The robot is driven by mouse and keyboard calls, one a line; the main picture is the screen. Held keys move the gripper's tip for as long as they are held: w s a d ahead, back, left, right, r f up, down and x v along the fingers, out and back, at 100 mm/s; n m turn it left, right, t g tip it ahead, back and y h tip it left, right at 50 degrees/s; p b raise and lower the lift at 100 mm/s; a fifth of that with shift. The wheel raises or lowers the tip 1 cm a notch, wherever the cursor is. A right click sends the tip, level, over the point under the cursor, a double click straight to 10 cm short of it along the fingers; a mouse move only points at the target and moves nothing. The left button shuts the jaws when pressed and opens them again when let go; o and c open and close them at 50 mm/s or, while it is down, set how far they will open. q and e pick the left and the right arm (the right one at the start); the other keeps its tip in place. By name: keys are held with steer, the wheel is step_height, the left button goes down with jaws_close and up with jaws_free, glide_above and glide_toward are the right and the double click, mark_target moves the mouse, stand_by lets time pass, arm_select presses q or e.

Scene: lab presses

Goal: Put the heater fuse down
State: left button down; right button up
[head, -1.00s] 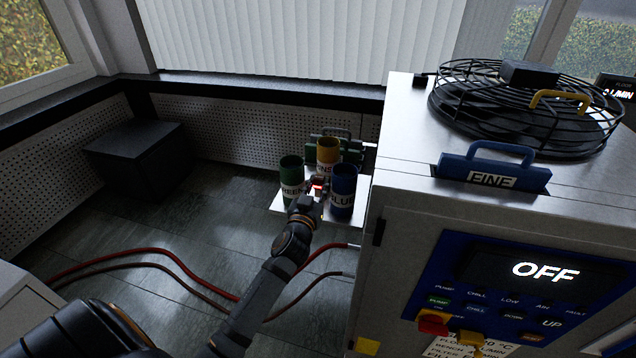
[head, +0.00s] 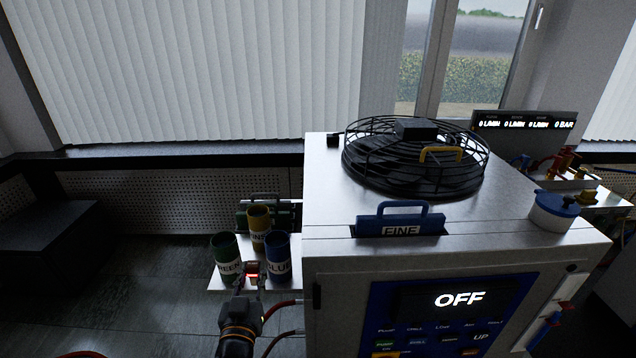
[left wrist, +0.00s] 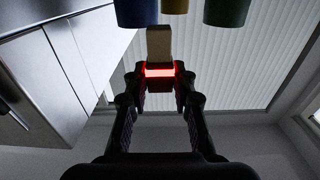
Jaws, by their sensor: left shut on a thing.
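The heater fuse, a small block with a glowing red band (head: 252,276), is between the fingertips of my left gripper (head: 250,284). In the left wrist view the fuse (left wrist: 160,45) shows a pale beige end beyond the red band, and the left gripper (left wrist: 160,80) is shut on it. In the head view the fuse is at the white shelf (head: 219,284), in front of and between a green cup (head: 226,254) and a blue cup (head: 278,262). I cannot tell whether it touches the shelf. My right gripper is not in view.
A yellow cup (head: 259,222) stands behind the other two. A large grey cabinet (head: 335,265) with an OFF display (head: 461,299) and a caged fan (head: 417,165) on top stands close on the right. Red hoses (head: 283,306) run near my arm.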

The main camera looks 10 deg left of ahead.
arm_select(q)
steer(key=d+f+m+h, duration=0.2)
steer(key=d+f+h, duration=0.2)
steer(key=f, duration=0.6)
steer(key=shift+s+d+m, duration=0.3)
steer(key=shift+s+d, duration=0.05)
steer(key=shift+d, duration=0.7)
